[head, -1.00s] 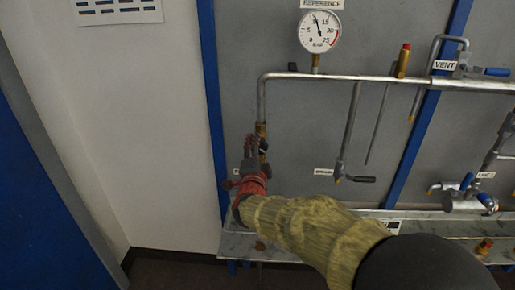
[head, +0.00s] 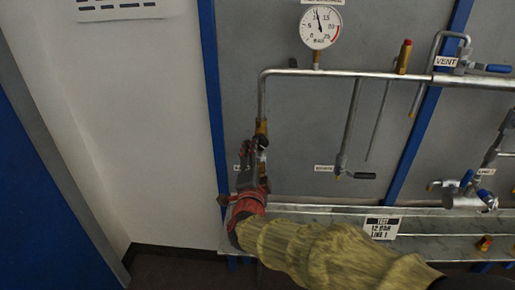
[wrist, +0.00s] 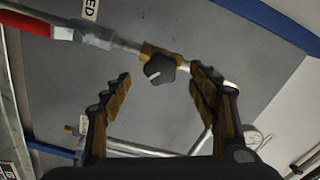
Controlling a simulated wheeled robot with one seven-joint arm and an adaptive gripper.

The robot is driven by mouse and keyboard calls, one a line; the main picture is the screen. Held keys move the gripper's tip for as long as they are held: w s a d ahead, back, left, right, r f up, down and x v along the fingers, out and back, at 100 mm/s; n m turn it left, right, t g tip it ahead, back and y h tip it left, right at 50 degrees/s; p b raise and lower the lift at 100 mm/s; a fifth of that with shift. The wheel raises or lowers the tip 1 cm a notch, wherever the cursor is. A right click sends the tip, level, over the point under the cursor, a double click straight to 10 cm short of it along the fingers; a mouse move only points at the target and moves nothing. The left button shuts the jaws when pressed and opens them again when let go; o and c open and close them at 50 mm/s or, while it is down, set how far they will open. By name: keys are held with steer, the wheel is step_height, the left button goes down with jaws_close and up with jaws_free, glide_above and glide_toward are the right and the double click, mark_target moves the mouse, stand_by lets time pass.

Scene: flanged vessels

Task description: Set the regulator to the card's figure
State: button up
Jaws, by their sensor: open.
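The regulator is a brass body (head: 261,127) on the left vertical pipe, with a dark knob (wrist: 159,69) bearing a white mark in the wrist view. My gripper (wrist: 163,80) is open, its fingers on either side of the knob's line and apart from it; no contact shows. In the head view my gripper (head: 252,160) is just below the regulator and partly hides it. The card (head: 381,227) on the lower ledge reads "TEST 12 BAR LINE 1". The gauge (head: 320,27) needle stands between 10 and 15, just left of the top.
A red handle (wrist: 25,22) is on the pipe beside a label ending "ED" (wrist: 90,9). A lever valve (head: 352,175) hangs right of the regulator. A vent valve with blue handle (head: 492,68) is at upper right. Bare panel lies between the pipes.

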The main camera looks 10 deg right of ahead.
steer(key=v, duration=0.4)
steer(key=shift+s+a, duration=0.1)
steer(key=shift+s, duration=0.3)
